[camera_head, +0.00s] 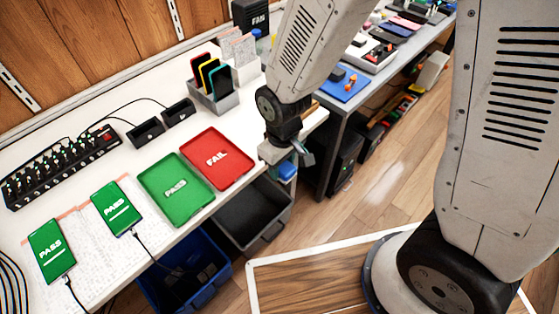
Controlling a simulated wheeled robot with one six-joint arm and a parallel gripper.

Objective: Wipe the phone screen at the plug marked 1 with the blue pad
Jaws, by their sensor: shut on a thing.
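Two phones lie on the white bench at the left, both with green screens reading PASS: one phone (50,250) nearer the left edge and another phone (116,208) right of it. Each has a black cable at its lower end. The plug numbers are not readable, so I cannot tell which is plug 1. My gripper (290,160) hangs at the bench's right front edge, well right of both phones. It is shut on a small blue thing, seemingly the blue pad (288,171), whose shape is partly hidden. The pad is apart from the phones.
A green PASS tray (175,188) and a red FAIL tray (217,158) lie between the phones and my gripper. Behind are a black charging strip (60,168), black boxes (146,132) and a grey rack (213,101). Blue (185,285) and dark bins (250,215) stand below the edge.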

